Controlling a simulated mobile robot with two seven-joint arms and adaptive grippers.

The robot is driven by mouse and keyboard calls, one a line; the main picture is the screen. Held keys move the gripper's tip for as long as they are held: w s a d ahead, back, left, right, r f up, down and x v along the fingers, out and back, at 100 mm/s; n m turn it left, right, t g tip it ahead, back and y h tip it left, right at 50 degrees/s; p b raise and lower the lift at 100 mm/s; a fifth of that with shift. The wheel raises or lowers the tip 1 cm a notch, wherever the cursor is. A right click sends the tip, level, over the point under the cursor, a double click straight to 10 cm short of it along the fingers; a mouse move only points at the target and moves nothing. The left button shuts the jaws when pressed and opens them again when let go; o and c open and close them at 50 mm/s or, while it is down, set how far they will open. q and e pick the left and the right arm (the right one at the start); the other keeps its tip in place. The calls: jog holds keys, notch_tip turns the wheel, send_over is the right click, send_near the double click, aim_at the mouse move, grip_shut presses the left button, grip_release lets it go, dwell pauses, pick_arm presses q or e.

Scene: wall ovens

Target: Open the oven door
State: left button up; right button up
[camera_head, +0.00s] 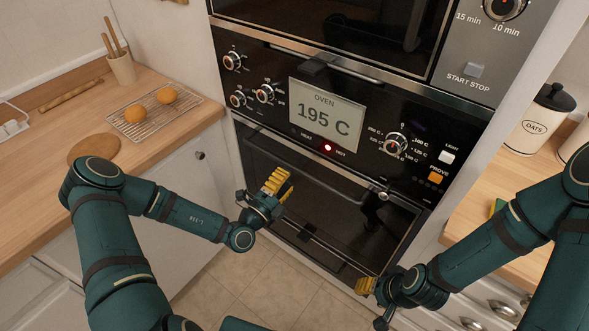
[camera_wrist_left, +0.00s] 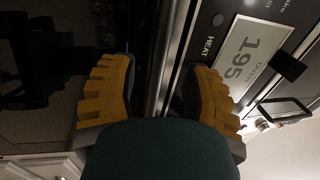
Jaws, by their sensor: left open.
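The oven door (camera_head: 325,220) is a dark glass panel below the control panel and looks closed. Its dark handle bar (camera_head: 335,172) runs along the top of the door. My left gripper (camera_head: 278,182) is in front of the upper left part of the door, close to the handle. In the left wrist view my left gripper (camera_wrist_left: 160,95) has its yellow fingers spread apart, with a long metal bar (camera_wrist_left: 153,65) running between them in the picture; contact cannot be told. My right gripper (camera_head: 367,287) is low, near the door's lower right; its opening is unclear.
The control panel (camera_head: 270,75) has knobs, a display reading 195 C and a lit red light. A left counter (camera_head: 60,140) holds a wire rack with two round buns and a utensil cup. A right counter (camera_head: 490,235) holds an OATS canister (camera_head: 537,122). Tiled floor lies below.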

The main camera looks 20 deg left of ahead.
aim_at(294, 167)
pick_arm(q)
jog(key=shift+x, duration=2.25)
grip_shut()
